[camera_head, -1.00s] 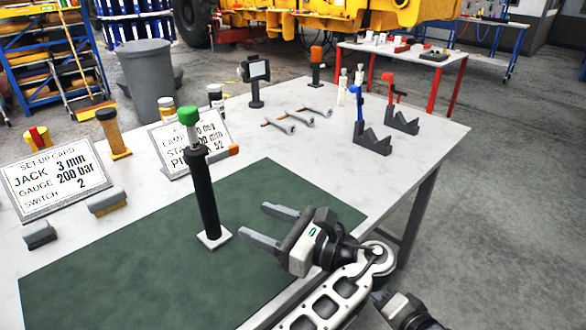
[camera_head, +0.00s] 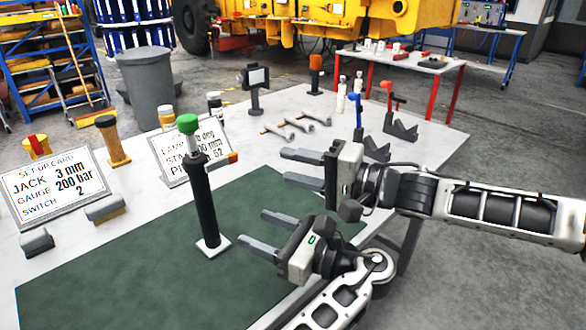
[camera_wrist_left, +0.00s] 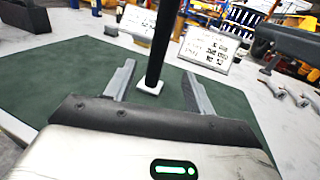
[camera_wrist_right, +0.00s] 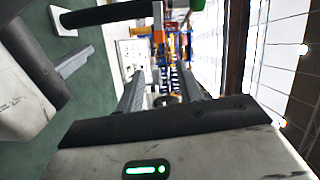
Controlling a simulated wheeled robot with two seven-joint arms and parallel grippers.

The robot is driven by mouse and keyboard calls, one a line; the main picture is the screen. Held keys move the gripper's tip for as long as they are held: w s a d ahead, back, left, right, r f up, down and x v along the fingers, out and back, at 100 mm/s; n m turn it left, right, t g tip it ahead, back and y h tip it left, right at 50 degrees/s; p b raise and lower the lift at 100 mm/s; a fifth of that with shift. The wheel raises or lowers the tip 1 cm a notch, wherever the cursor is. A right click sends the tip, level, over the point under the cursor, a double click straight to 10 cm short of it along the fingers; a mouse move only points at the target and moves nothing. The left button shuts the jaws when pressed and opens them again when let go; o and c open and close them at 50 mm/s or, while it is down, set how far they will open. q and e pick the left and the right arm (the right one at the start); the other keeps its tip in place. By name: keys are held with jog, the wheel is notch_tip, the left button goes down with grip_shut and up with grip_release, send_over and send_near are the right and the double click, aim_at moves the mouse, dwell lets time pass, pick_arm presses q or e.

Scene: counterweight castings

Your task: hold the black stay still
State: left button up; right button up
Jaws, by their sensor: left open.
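The black stay (camera_head: 203,200) stands upright on a small white base (camera_head: 213,246) on the green mat, with a green cap (camera_head: 187,123) on top. My left gripper (camera_head: 252,230) is open and empty, low over the mat to the right of the stay. In the left wrist view the stay (camera_wrist_left: 160,45) shows between and beyond the spread fingers, not touching them. My right gripper (camera_head: 285,165) is open and empty, above and beyond the left one, also right of the stay. In the right wrist view the stay (camera_wrist_right: 108,14) lies sideways at the upper left, outside the fingers.
A set-up card (camera_head: 58,187) and a second card (camera_head: 190,152), partly hidden by the stay, stand on the table behind the mat (camera_head: 110,275).

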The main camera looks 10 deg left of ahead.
aim_at(208, 208)
pick_arm(q)
jog(key=x, duration=1.6)
jog(key=shift+d, duration=0.1)
pick_arm(e)
jog(key=shift+s+a+r+n+g, duration=0.15)
jog(key=shift+s+a+n+g, duration=0.15)
jog(key=shift+s+n+g, duration=0.25)
